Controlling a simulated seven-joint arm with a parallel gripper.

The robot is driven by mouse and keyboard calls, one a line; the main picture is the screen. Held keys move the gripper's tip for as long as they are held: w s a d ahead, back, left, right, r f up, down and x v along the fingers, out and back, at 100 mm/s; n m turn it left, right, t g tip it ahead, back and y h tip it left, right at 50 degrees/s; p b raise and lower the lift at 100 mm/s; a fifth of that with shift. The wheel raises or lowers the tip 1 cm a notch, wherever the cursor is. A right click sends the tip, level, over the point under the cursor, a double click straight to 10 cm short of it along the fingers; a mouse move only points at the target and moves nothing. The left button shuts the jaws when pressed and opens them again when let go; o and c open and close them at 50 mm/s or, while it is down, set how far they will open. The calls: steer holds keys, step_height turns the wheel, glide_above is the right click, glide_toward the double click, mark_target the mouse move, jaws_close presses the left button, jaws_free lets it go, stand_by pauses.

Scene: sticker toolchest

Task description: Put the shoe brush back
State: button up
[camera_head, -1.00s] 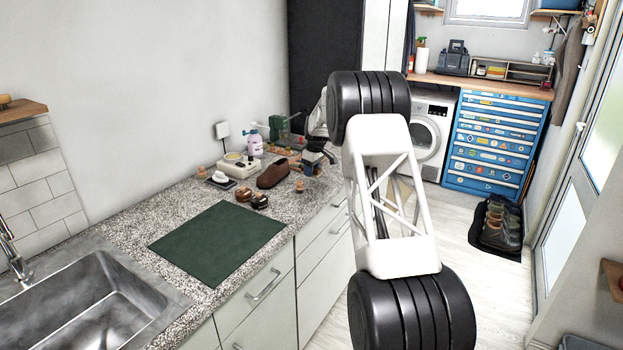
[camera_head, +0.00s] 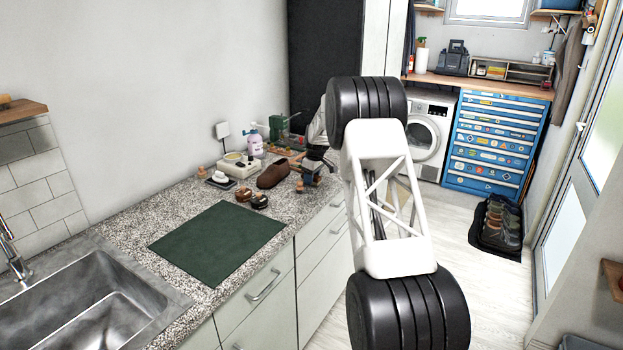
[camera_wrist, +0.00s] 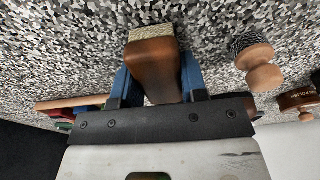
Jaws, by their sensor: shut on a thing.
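My gripper (camera_wrist: 156,74) has blue fingers and is shut on the shoe brush (camera_wrist: 153,66), a brown wooden body with a cream bristle end, in the wrist view. The speckled counter shows behind the brush; I cannot tell whether they touch. In the head view my gripper (camera_head: 311,178) is at the far right part of the counter, right of a brown shoe (camera_head: 272,175). The brush is too small to make out there.
A small wooden-knobbed brush (camera_wrist: 262,66) and a polish tin (camera_wrist: 298,99) are right of the held brush. The counter also holds a cream device (camera_head: 238,166), a spray bottle (camera_head: 255,144) and a green tool (camera_head: 278,127). The green mat (camera_head: 217,240) is bare.

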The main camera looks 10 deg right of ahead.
mark_target(315, 176)
steer(key=shift+f, duration=0.15)
steer(key=o, duration=1)
steer(key=shift+c, duration=0.2)
step_height(315, 176, up, 12)
steer(key=s+d, duration=0.1)
steer(key=shift+d, duration=0.15)
steer(key=shift+s, duration=0.1)
stand_by(0.4)
